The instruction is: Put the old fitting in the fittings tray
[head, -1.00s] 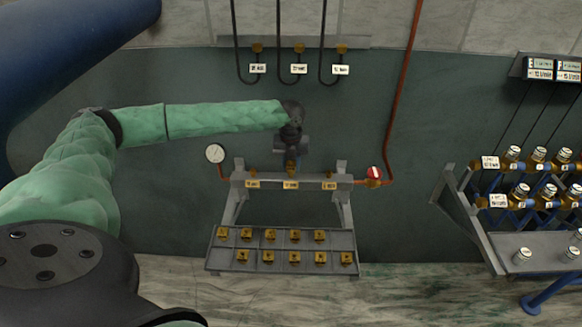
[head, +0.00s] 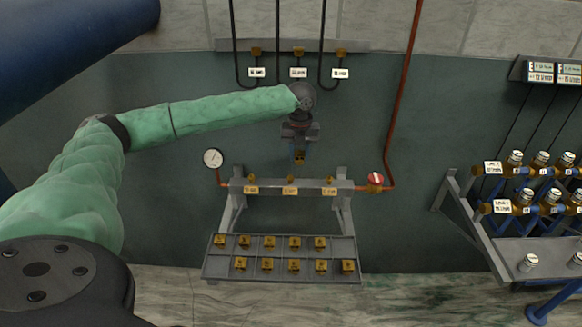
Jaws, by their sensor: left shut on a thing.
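My left gripper (head: 299,152) points down above the grey manifold bar (head: 300,188), in front of the dark green panel. It is shut on a small brass fitting (head: 299,157), held clear above the bar near its middle-right. The fittings tray (head: 281,257) is a grey tray with dividers below the bar. Brass fittings sit in it in two rows, with several in each row. The left end of its front row (head: 217,265) is bare. My right gripper is not in view.
A gauge (head: 213,158) stands at the bar's left end and a red-topped valve (head: 375,180) with a copper pipe at its right. Black hoses with brass ends (head: 298,52) hang above my gripper.

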